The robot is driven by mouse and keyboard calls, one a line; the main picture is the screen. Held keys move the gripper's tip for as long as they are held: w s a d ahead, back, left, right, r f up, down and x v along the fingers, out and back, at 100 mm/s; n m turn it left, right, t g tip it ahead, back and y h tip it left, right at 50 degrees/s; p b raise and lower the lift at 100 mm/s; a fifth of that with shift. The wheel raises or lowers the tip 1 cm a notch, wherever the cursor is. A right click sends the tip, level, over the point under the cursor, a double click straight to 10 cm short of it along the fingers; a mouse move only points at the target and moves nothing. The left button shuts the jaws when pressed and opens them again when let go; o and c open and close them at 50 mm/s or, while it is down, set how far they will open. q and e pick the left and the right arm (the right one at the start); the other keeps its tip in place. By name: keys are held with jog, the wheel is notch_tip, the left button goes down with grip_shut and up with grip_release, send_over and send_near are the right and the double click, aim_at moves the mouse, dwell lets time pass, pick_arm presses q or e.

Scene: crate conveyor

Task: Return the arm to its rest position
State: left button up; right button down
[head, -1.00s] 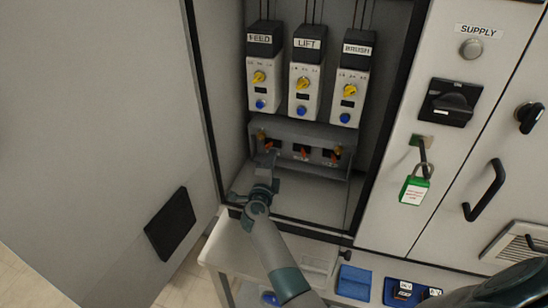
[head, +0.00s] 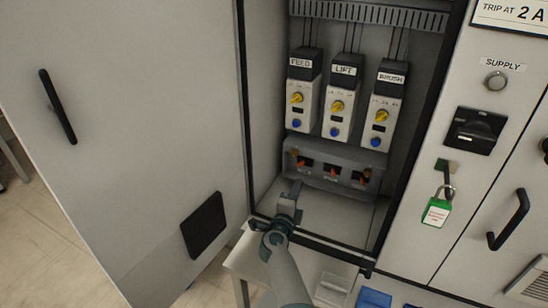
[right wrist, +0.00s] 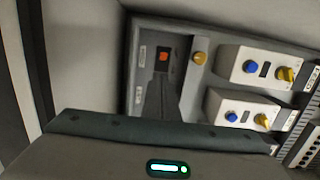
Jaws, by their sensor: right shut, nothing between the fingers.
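My right gripper (head: 294,192) is in the open cabinet's lower left opening, in front of and below the left end of the grey switch box (head: 340,176). Its fingers are shut with nothing between them. My right arm reaches up to it from the bottom of the head view. In the right wrist view the shut fingers (right wrist: 161,95) point toward the box, near an orange switch (right wrist: 163,57) and a yellow knob (right wrist: 199,58). No contact with the box is visible, though the exact gap is hard to tell. My left gripper is not in view.
The open cabinet door (head: 150,120) stands left of the arm. Units marked FEED (head: 299,95), LIFT (head: 341,105) and BRUSH (head: 381,110) hang above the box. A green padlock (head: 436,212) hangs at right. A pale table (head: 250,258) with a blue tray (head: 374,299) is below.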

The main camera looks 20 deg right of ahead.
jog(key=s+a+r+n+t+y, duration=0.4)
jog(key=s+a+n+t+y, duration=0.15)
jog(key=a+n+y, duration=0.5)
jog(key=s+a+f+n+g+y, duration=0.3)
jog(key=s+n, duration=0.3)
jog(key=s+a+f+n+g+y, duration=0.2)
jog(key=s+a+f+n+y, duration=0.15)
jog(key=s+n, duration=0.2)
jog(key=s+d+f+n+g+h, duration=0.2)
jog(key=s+f+n+g, duration=0.4)
jog(key=s, duration=0.9)
jog(key=s+d+f+m+g+h, duration=0.1)
jog(key=s+d+f+g+h, duration=0.2)
jog(key=s, duration=0.5)
jog(key=s+d+f+g+h, duration=0.1)
jog(key=s+d+f+g, duration=0.15)
jog(key=s+d, duration=0.4)
notch_tip(320, 180, down, 27)
jog(key=s+a+g, duration=0.1)
jog(key=s, duration=0.2)
jog(key=s+d+f+g, duration=0.1)
jog(key=s+d+f, duration=0.2)
jog(key=s+f, duration=1.5)
jog(key=shift+f+g+h+b, duration=0.3)
jog(key=shift+f+g+b, duration=0.05)
jog(key=shift+f+g, duration=0.05)
